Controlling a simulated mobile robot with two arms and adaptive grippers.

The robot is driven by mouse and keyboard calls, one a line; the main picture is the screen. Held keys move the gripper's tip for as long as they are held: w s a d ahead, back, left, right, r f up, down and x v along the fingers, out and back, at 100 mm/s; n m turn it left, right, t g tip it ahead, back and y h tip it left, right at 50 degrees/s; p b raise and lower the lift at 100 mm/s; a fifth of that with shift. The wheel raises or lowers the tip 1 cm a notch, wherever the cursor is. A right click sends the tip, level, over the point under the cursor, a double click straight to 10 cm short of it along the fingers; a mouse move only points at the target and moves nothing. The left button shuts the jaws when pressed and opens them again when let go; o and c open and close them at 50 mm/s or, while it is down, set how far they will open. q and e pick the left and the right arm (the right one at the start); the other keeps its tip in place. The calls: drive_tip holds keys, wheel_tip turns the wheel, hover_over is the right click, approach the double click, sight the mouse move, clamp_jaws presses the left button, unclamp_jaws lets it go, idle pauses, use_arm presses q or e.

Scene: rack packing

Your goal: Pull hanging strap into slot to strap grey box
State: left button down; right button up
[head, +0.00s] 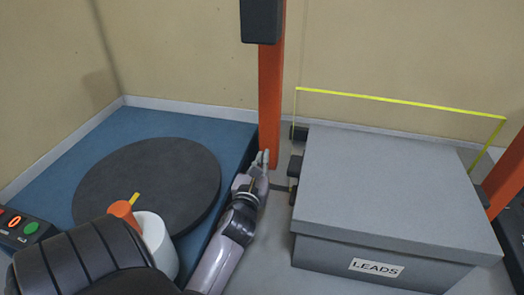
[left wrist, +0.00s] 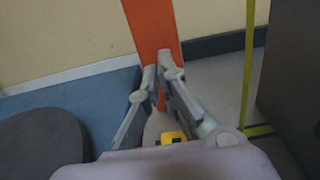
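The grey box (head: 385,185), lidded and labelled LEADS, sits on the right in the head view. A thin yellow strap (head: 400,103) forms a raised frame behind and above it, with ends running down at both sides. In the left wrist view one vertical run of the strap (left wrist: 248,65) stands right of the fingers, apart from them. My left gripper (head: 261,158) is left of the box, by the foot of an orange post; its fingertips (left wrist: 158,68) show a narrow gap with no strap between them. I cannot make out the slot. My right gripper is out of view.
The orange post (head: 271,95) carries a black unit (head: 262,20). Another orange post (head: 508,175) stands right of the box. A blue platform (head: 150,122) with a dark round turntable (head: 160,175) and a button panel (head: 22,228) is at left. Grey floor shows between platform and box.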

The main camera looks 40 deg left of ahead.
use_arm(q)
drive_tip(key=c, duration=1.8)
unclamp_jaws()
drive_tip(key=v, duration=0.7)
drive_tip(key=shift+s+d, duration=0.1)
drive_tip(key=shift+s, duration=0.1)
